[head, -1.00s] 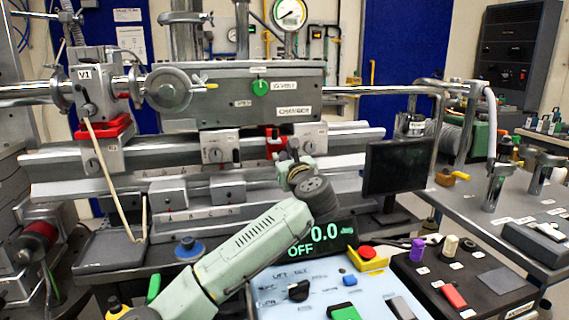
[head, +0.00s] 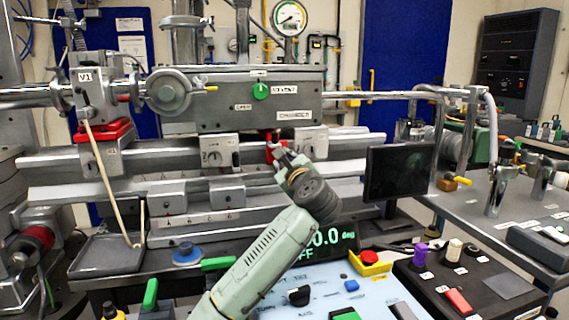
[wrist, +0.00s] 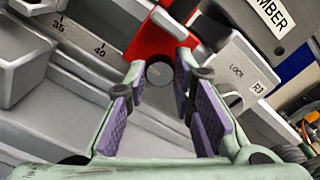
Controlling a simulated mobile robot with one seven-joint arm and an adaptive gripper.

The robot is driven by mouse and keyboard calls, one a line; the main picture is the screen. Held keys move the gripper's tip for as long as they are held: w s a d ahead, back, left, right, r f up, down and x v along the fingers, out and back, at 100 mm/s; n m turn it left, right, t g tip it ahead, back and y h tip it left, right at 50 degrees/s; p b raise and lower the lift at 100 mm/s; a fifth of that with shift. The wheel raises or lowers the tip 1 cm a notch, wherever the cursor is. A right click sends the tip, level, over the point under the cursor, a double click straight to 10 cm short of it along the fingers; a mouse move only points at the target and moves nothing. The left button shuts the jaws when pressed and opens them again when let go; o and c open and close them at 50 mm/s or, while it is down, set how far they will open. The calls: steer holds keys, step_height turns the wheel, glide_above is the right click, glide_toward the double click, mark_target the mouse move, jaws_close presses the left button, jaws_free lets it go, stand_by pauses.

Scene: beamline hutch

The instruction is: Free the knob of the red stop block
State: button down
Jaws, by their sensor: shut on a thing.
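The red stop block (head: 270,147) sits on the rail below the chamber box, between two grey carriages. It fills the upper middle of the wrist view (wrist: 156,38), and its round grey knob (wrist: 160,73) faces me. My gripper (wrist: 161,76) has its fingertips on either side of the knob, shut on it. The purple finger pads lie behind the tips. In the head view my gripper (head: 284,160) reaches up to the block's front and hides its lower part and the knob.
Another carriage (head: 219,151) stands to the left. The chamber box (head: 225,112) overhangs above. A dark monitor (head: 398,172) stands right of my arm. A control panel (head: 320,288) lies below.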

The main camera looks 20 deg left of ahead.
steer(key=c, duration=1.7)
jaws_free()
steer(key=shift+o, duration=0.2)
